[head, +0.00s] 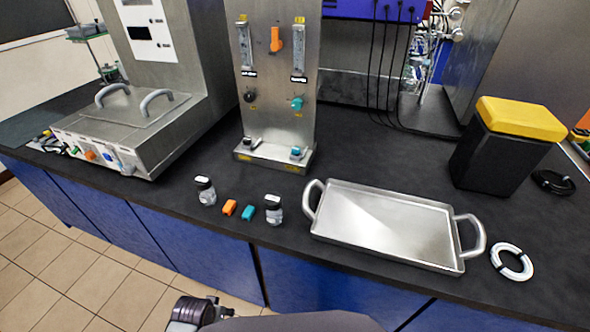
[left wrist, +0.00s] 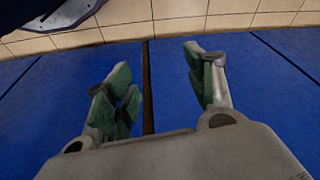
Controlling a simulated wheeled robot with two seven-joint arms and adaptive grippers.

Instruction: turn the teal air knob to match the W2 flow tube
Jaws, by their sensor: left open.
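The teal air knob (head: 296,103) is on the right side of an upright metal panel (head: 276,120), below the right flow tube (head: 298,66). A second flow tube (head: 244,48) is on the left, above a black knob (head: 249,96). The tube labels and float levels are too small to read. My left gripper (head: 218,309) is at the bottom edge of the head view, in front of the counter and well away from the panel. In the left wrist view the left gripper (left wrist: 158,68) is open and empty, its green-padded fingers apart. My right gripper is not in view.
An orange part (head: 276,39) sits between the tubes. On the counter before the panel are two small jars (head: 205,190) (head: 273,209) and orange (head: 229,207) and teal (head: 248,213) pieces. A metal tray (head: 385,262) lies to the right. Blue cabinet fronts (head: 170,250) are below.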

